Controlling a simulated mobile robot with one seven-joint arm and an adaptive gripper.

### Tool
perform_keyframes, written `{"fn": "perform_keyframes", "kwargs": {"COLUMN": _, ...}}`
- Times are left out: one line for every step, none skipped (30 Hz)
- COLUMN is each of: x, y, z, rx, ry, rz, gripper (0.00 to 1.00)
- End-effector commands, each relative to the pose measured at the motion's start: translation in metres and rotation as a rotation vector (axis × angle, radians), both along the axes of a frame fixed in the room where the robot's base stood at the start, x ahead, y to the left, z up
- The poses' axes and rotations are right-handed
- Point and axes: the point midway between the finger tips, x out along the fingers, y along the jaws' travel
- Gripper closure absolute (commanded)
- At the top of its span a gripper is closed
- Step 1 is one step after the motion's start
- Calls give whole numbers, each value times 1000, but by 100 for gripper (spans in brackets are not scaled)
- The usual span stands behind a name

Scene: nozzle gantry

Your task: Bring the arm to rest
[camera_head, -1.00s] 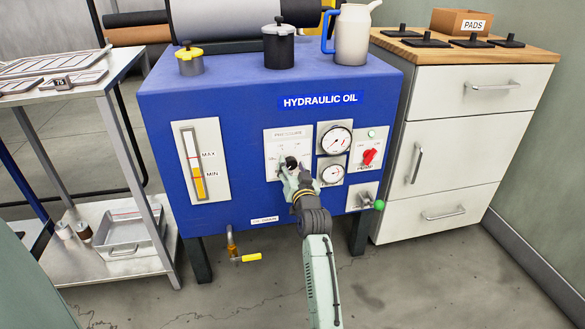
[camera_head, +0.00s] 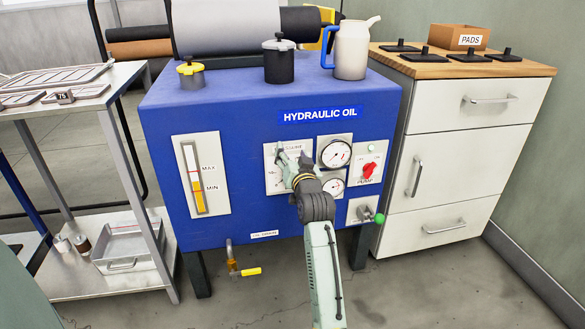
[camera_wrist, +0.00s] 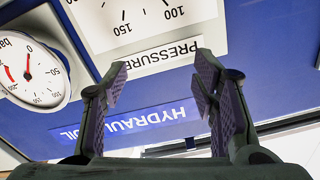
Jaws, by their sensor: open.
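My arm reaches forward from the bottom of the head view to the front of the blue hydraulic oil cabinet (camera_head: 260,222). My gripper (camera_head: 291,155) is in front of the upper part of the white pressure panel (camera_head: 274,184) and hides part of it. In the wrist view my gripper (camera_wrist: 160,72) is open, with nothing between the fingers. The pressure panel (camera_wrist: 150,28) and its label appear upside down beyond the fingertips. I cannot tell exactly how far the fingertips are from the panel.
Two gauges (camera_head: 335,154), a red pump knob (camera_head: 369,171) and a green-tipped valve lever (camera_head: 378,218) sit right of my gripper. A level glass (camera_head: 195,178) is on the left. A metal cart (camera_head: 130,78) and a white drawer cabinet (camera_head: 470,140) flank the blue cabinet.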

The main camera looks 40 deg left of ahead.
Motion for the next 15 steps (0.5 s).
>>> {"fn": "perform_keyframes", "kwargs": {"x": 0, "y": 0, "z": 5, "rx": 1, "ry": -2, "rz": -1, "gripper": 46}}
{"fn": "perform_keyframes", "kwargs": {"x": 0, "y": 0, "z": 6, "rx": 0, "ry": -1, "rz": 0, "gripper": 46}}
{"fn": "perform_keyframes", "kwargs": {"x": 0, "y": 0, "z": 7, "rx": 0, "ry": -1, "rz": 0, "gripper": 46}}
{"fn": "perform_keyframes", "kwargs": {"x": 0, "y": 0, "z": 8, "rx": -1, "ry": -1, "rz": 0, "gripper": 46}}
{"fn": "perform_keyframes", "kwargs": {"x": 0, "y": 0, "z": 8, "rx": -1, "ry": -1, "rz": 0, "gripper": 46}}
{"fn": "perform_keyframes", "kwargs": {"x": 0, "y": 0, "z": 8, "rx": 0, "ry": 0, "rz": -1, "gripper": 46}}
{"fn": "perform_keyframes", "kwargs": {"x": 0, "y": 0, "z": 8, "rx": 0, "ry": 0, "rz": -1, "gripper": 46}}
{"fn": "perform_keyframes", "kwargs": {"x": 0, "y": 0, "z": 8, "rx": 0, "ry": 0, "rz": -1, "gripper": 46}}
{"fn": "perform_keyframes", "kwargs": {"x": 0, "y": 0, "z": 8, "rx": 0, "ry": 0, "rz": -1, "gripper": 46}}
{"fn": "perform_keyframes", "kwargs": {"x": 0, "y": 0, "z": 8, "rx": 0, "ry": 0, "rz": -1, "gripper": 46}}
{"fn": "perform_keyframes", "kwargs": {"x": 0, "y": 0, "z": 8, "rx": 0, "ry": 0, "rz": -1, "gripper": 46}}
{"fn": "perform_keyframes", "kwargs": {"x": 0, "y": 0, "z": 8, "rx": 0, "ry": 0, "rz": -1, "gripper": 46}}
{"fn": "perform_keyframes", "kwargs": {"x": 0, "y": 0, "z": 7, "rx": 0, "ry": 0, "rz": -1, "gripper": 46}}
{"fn": "perform_keyframes", "kwargs": {"x": 0, "y": 0, "z": 7, "rx": 0, "ry": 0, "rz": -1, "gripper": 46}}
{"fn": "perform_keyframes", "kwargs": {"x": 0, "y": 0, "z": 7, "rx": 0, "ry": 0, "rz": 0, "gripper": 46}}
